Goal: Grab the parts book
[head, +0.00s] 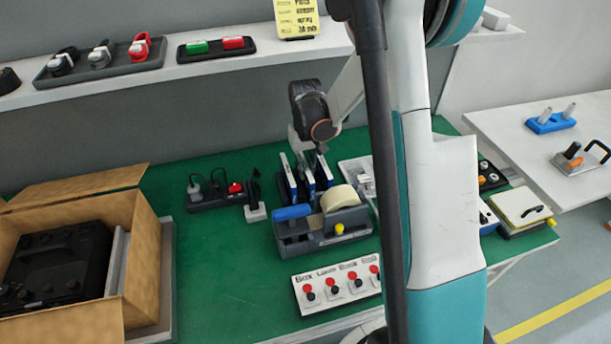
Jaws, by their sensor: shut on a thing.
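Several thin blue-and-white books (307,182) stand upright side by side on the green bench, behind the tape dispenser. Their labels are too small to read, so I cannot tell the parts book by its title. My gripper (310,152) comes down from above, pointing at the tops of these books. It is shut on one of them, which appears to be the right-hand book (325,172). The fingertips and the grip are small and partly hidden. The held book is nearly upright and close beside the others.
A tape dispenser (340,198) stands in front of the books, with a labelled button panel (335,289) nearer. A power strip (215,196) lies left. An open cardboard box (140,262) is at the far left. My arm hides part of the bench on the right.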

